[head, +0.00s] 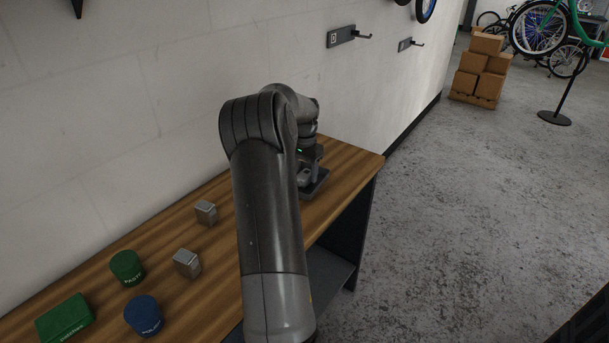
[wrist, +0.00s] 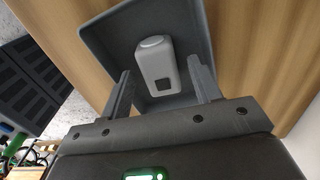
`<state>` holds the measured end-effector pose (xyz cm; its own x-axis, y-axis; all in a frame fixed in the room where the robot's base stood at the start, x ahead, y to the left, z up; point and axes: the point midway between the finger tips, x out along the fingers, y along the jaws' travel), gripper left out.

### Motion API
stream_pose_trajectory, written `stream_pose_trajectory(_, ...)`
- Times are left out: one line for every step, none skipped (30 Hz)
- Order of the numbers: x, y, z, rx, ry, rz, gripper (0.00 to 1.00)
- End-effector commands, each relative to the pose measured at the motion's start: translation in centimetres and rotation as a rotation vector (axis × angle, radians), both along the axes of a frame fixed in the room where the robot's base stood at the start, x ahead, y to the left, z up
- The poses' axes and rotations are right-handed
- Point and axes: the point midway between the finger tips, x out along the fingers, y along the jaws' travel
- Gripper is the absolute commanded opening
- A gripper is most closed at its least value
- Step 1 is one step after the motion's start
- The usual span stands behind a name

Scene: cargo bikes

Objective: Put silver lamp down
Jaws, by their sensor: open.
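The silver lamp (wrist: 157,66) is a small light-grey body with a rounded end and a dark square on it. In the wrist view it lies inside a dark grey tray (wrist: 103,40) on the wooden bench. My gripper (wrist: 160,78) is open, with one finger on each side of the lamp's near end and gaps visible between fingers and lamp. In the head view the tray (head: 320,186) is at the bench's far end, and my arm hides part of it and most of my gripper.
On the wooden bench (head: 221,243) stand two small silver blocks (head: 206,212) (head: 187,263), a green tin (head: 127,267), a blue tin (head: 144,315) and a green box (head: 65,319). A wall runs along the left. Open floor (head: 450,200) lies to the right.

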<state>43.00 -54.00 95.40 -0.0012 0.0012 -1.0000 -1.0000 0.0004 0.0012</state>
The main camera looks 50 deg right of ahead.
Motion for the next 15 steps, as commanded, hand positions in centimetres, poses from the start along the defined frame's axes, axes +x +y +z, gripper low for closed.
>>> stream_pose_trajectory(0.1,-0.1,1.1,-0.005,-0.004,0.001,0.58)
stream_pose_trajectory(0.1,-0.1,1.8,-0.005,-0.004,0.001,0.58)
stream_pose_trajectory(0.1,-0.1,2.6,-0.005,-0.004,0.001,0.58)
stream_pose_trajectory(0.1,-0.1,3.3,-0.004,-0.004,0.001,0.58)
stream_pose_trajectory(0.1,-0.1,4.0,-0.004,-0.004,0.0,0.58)
stream_pose_trajectory(0.1,0.0,4.9,-0.004,-0.004,0.0,0.58)
stream_pose_trajectory(0.1,0.0,5.5,-0.004,-0.004,0.0,0.58)
stream_pose_trajectory(0.1,-0.1,6.2,-0.005,-0.004,0.0,0.58)
stream_pose_trajectory(0.0,-0.1,7.0,-0.004,-0.003,0.0,0.58)
stream_pose_trajectory(0.0,-0.1,7.5,-0.004,-0.003,0.0,0.58)
stream_pose_trajectory(0.0,0.0,8.0,-0.003,-0.002,0.0,0.58)
stream_pose_trajectory(0.0,-0.1,8.6,-0.004,-0.002,0.0,0.58)
stream_pose_trajectory(0.0,-0.1,9.0,-0.003,-0.002,0.0,0.58)
stream_pose_trajectory(0.0,0.0,9.4,-0.002,-0.002,0.0,0.58)
stream_pose_trajectory(0.0,-0.1,9.8,-0.003,-0.002,0.0,0.58)
